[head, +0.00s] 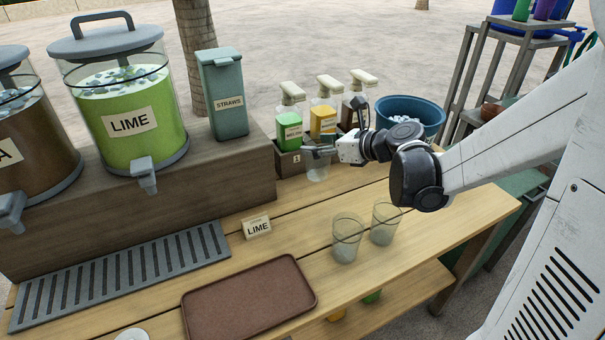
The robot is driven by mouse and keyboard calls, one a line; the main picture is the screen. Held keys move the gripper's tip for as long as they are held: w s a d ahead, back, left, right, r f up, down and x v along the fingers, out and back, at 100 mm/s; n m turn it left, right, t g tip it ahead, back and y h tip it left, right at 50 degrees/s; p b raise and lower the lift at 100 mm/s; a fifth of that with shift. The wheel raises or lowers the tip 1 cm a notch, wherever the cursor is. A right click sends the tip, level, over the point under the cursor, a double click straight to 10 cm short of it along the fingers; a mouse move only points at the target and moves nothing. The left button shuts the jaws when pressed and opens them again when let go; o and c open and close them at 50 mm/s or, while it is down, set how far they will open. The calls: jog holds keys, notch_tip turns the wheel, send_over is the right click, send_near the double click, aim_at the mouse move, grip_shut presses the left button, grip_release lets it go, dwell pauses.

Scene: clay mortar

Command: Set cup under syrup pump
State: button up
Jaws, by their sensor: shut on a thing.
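My gripper (322,151) is shut on a clear cup (317,173) in front of the wooden syrup box (290,164). The gripper's fingers hide the cup's upper part, and I cannot tell if its base touches the counter. Three syrup pump bottles with cream pump heads stand in the box: a green one (289,132) at left, an orange one (322,117) in the middle and a brown one (349,115) at right, partly hidden by my gripper. The cup is just right of and nearer than the green bottle. I cannot tell whether it sits beneath a pump spout.
Two clear cups (346,241) (384,226) stand on the counter. A brown tray (250,300), a grey drip grate (120,278) and a LIME sign (257,227) lie nearer. The LIME dispenser (130,120) and straw box (222,92) are left. A blue tub (408,108) stands behind my arm.

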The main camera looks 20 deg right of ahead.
jog(key=shift+w+a+f+b, duration=0.25)
jog(key=shift+w+f+b, duration=0.35)
jog(key=shift+w+f, duration=1.1)
jog(key=shift+w+a+f+b, duration=0.25)
jog(key=shift+w+f+b, duration=0.35)
jog(key=shift+w+f, duration=1.1)
jog(key=shift+w+a+f+b, duration=0.25)
jog(key=shift+w+f+b, duration=0.35)
jog(key=shift+w+f, duration=1.1)
jog(key=shift+f, duration=0.15)
jog(key=o, duration=1.2)
jog(key=shift+c, duration=0.2)
jog(key=shift+o, duration=0.2)
